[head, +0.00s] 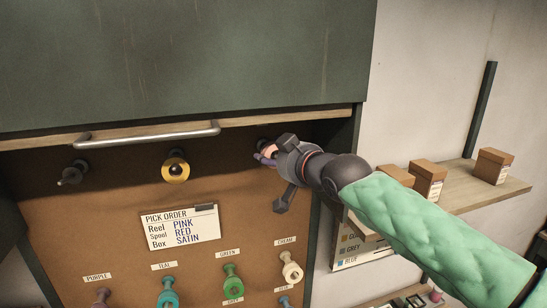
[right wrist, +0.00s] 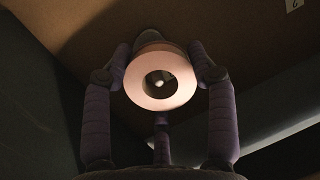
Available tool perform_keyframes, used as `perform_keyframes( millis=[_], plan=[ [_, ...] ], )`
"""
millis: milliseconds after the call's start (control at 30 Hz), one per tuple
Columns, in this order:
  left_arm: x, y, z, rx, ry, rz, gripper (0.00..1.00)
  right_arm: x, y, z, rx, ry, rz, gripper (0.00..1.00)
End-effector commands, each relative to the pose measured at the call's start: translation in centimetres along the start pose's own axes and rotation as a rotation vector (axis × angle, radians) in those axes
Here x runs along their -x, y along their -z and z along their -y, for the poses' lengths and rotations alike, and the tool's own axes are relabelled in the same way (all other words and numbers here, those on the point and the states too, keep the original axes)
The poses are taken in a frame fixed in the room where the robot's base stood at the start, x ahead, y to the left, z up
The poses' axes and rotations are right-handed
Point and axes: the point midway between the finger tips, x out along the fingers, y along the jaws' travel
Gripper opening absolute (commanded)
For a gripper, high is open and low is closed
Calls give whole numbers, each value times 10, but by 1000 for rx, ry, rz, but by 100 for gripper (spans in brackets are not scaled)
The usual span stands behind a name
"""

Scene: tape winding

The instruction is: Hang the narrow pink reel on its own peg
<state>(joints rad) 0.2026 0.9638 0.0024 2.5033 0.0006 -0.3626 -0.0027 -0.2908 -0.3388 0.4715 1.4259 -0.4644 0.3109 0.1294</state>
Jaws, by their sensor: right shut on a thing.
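The pink reel (right wrist: 137,96) shows in the right wrist view as a pale pink ring, face towards the camera. My right gripper (right wrist: 160,72) is shut on it, with a finger on each side. A small light tip shows inside the reel's hole, apparently a peg end; I cannot tell how deep it sits. In the head view, my right gripper (head: 268,153) is at the upper right of the brown board, and mostly hides the reel and any peg there. My left gripper is out of view.
A bare dark peg (head: 73,173) is at the board's upper left, and a yellow reel (head: 175,168) hangs beside it. The pick order card (head: 181,228) and several coloured spools are below. A metal handle (head: 148,136) runs above. Boxes (head: 428,178) stand on a shelf at right.

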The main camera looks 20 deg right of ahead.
Motion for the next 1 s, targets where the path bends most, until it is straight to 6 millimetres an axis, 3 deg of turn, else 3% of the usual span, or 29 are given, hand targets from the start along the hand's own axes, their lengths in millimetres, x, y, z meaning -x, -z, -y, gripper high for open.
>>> perform_keyframes(
  millis=[1000],
  plan=[
    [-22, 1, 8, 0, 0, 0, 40, 52, 0, 10, 0, 0, -2, 27]
  ],
)
